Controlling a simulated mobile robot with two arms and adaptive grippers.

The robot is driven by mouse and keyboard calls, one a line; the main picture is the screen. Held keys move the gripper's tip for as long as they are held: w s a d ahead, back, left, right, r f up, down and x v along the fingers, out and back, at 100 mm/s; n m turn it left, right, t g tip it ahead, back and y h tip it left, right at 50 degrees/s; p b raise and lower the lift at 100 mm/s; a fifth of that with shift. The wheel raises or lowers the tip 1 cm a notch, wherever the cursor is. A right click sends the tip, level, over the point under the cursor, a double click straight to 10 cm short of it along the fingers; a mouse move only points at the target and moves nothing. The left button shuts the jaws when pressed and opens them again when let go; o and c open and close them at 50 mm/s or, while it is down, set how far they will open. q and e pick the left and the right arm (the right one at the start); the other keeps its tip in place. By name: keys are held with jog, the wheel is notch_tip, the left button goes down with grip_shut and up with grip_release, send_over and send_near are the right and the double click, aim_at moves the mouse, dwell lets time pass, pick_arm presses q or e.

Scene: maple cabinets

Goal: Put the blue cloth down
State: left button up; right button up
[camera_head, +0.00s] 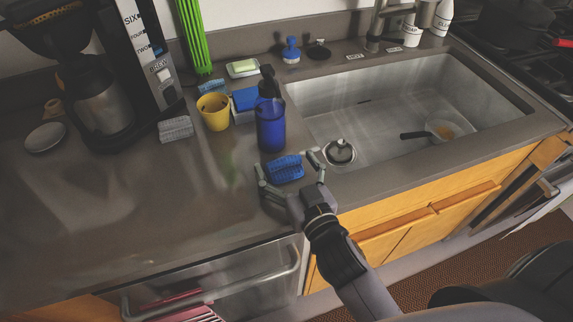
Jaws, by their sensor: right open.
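The blue cloth (284,168) lies folded on the grey counter, just left of the sink's front left corner. My right gripper (288,178) is at the cloth, its two fingers spread apart on either side of it. The gripper is open. Whether a finger still touches the cloth I cannot tell. My left gripper is not in view.
A dark blue pump bottle (270,124) stands right behind the cloth. A yellow cup (213,111) and a grey cloth (175,129) are further left. The sink (400,100) opens to the right. The counter's front left (150,215) is clear.

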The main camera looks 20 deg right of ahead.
jog(key=shift+r, duration=0.2)
jog(key=s, duration=0.3)
jog(key=s+b, duration=0.1)
jog(key=s, duration=0.1)
jog(key=s+d+b, duration=0.1)
jog(key=s, duration=0.2)
jog(key=shift+s, duration=0.3)
jog(key=shift+s+r, duration=0.2)
jog(key=shift+s, duration=0.75)
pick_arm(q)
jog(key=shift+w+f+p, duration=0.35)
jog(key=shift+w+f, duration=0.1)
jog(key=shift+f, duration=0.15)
pick_arm(e)
jog(key=shift+s+d, duration=0.1)
jog(key=shift+s, duration=0.6)
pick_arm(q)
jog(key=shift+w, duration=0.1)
